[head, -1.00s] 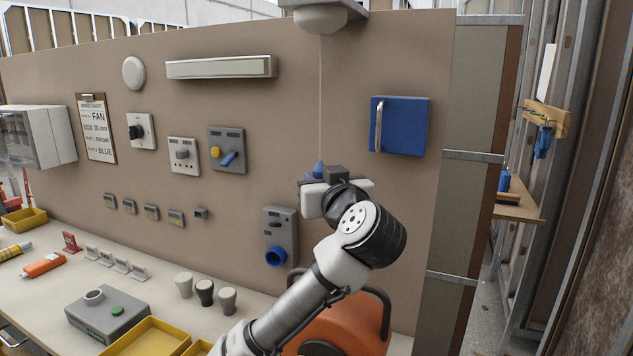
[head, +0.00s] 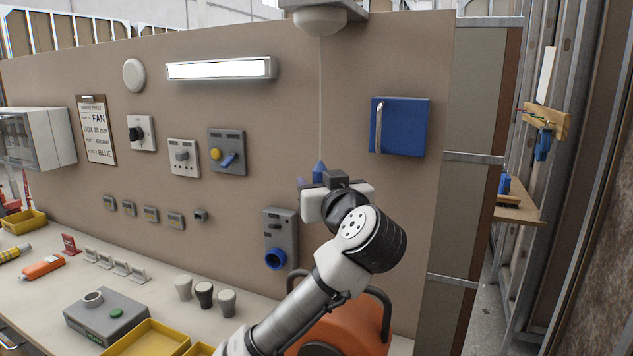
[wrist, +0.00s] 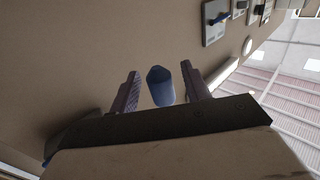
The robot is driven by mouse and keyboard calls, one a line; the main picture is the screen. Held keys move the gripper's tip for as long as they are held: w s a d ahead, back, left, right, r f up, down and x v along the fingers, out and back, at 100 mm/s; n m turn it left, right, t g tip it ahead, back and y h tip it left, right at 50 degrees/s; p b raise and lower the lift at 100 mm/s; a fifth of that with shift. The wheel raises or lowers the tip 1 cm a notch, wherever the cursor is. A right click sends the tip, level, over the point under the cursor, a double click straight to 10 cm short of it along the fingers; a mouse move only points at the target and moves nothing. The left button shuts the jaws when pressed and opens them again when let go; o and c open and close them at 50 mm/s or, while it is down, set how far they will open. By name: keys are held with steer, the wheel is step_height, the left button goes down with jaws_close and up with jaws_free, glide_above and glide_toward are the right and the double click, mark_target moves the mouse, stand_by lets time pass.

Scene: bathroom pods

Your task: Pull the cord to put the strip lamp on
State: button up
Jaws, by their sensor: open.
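The strip lamp (head: 221,68) on the upper panel is lit bright white. The pull cord (head: 320,100) hangs straight down from the white ceiling fitting (head: 320,20). The blue cord handle (head: 318,172) hangs at its end, just at my gripper (head: 312,184). In the wrist view the blue handle (wrist: 160,86) sits between the two fingers of my gripper (wrist: 162,90), with visible gaps at both sides. The fingers are open. In the head view my wrist hides part of the fingers.
A blue cabinet with a bar handle (head: 401,126) is on the panel to the right. A grey box with a blue socket (head: 280,240) is below my gripper. An orange machine (head: 350,325) stands under my arm. Switches and a clipboard (head: 96,130) fill the left panel.

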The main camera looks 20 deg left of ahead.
steer(key=shift+s, duration=0.1)
steer(key=s+d+b, duration=0.1)
steer(key=s+d, duration=0.1)
steer(key=s, duration=0.5)
steer(key=shift+s+d, duration=0.15)
steer(key=shift+d, duration=0.25)
